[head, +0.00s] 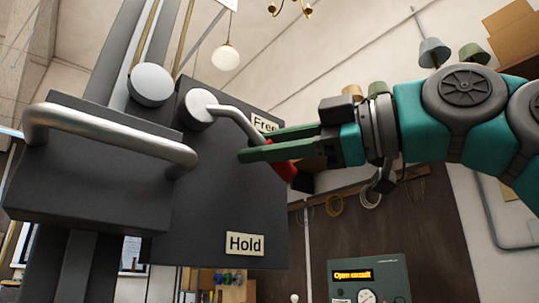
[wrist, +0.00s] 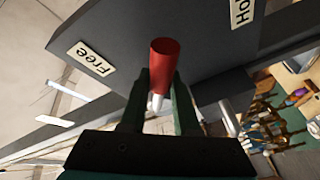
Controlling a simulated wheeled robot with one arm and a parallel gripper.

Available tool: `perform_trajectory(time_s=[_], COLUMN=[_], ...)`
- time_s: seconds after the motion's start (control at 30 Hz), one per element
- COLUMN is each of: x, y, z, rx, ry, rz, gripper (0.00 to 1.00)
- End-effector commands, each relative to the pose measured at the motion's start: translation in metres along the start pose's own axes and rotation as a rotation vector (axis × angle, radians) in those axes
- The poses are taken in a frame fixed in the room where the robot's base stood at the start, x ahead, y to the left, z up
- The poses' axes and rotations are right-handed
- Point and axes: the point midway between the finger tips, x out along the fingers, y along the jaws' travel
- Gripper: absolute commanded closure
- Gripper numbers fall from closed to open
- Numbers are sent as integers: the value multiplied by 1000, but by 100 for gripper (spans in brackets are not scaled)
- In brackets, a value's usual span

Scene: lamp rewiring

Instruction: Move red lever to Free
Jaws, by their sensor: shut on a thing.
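The red lever has a red grip (head: 284,171) on a bent metal rod that turns on a round silver pivot on a dark panel (head: 200,215). It points right and slightly down, between the two labels and closer to the Free label (head: 262,122), which the rod and a finger partly cover. The Hold label (head: 245,244) is lower on the panel. My gripper (head: 257,144) comes in from the right, shut on the lever by its red grip. In the wrist view the red grip (wrist: 165,58) stands between the fingers (wrist: 160,88), and the Free label (wrist: 90,58) lies to its left.
A thick metal handle bar (head: 110,132) juts out on a dark block left of the panel. A round silver knob (head: 150,84) sits above it. A green box with a lit display (head: 366,276) stands lower right. A globe lamp (head: 225,57) hangs behind.

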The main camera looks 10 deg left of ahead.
Motion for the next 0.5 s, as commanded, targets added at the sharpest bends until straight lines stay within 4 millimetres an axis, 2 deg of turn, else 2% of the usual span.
perform_trajectory(time_s=[0.5], x=[-1], y=[-3], z=[-7], rx=[-22], ry=[-5], rz=[-9], gripper=[100])
